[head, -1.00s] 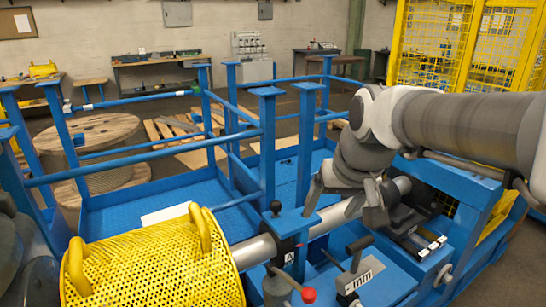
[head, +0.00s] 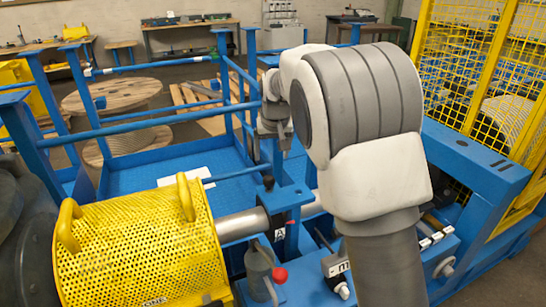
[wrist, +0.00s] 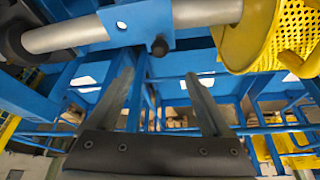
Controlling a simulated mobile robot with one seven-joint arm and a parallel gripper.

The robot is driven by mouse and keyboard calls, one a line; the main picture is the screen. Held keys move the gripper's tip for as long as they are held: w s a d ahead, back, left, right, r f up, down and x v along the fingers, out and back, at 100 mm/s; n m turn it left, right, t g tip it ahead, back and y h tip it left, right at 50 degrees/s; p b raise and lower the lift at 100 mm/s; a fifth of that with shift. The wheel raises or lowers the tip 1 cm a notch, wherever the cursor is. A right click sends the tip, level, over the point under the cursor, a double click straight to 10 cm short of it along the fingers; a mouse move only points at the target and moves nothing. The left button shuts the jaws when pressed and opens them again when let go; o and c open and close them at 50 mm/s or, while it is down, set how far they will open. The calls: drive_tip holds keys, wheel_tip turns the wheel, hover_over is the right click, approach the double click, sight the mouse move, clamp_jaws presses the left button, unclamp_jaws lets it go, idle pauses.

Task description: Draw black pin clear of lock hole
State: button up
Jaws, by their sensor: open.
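The black pin shows as a round black knob (head: 268,183) at the top of the blue upright bracket (head: 286,197), beside the steel shaft. In the wrist view the pin's dark knob (wrist: 159,46) shows at the edge of the blue bracket (wrist: 138,20), just beyond the fingertips and between their lines. The lock hole is not clearly visible. My gripper (wrist: 160,78) is open, with nothing between its fingers. In the head view my gripper (head: 274,130) is above the pin, apart from it and partly hidden by my arm.
A yellow perforated guard (head: 135,250) covers the shaft (head: 240,225) to the left. A red-knobbed lever (head: 280,275) stands in front of the bracket. Blue rails (head: 130,137) stand behind. A yellow mesh fence (head: 480,70) is at right.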

sight(269, 179)
drive_tip(key=x, duration=1.7)
drive_tip(key=shift+f, duration=0.1)
clamp_jaws()
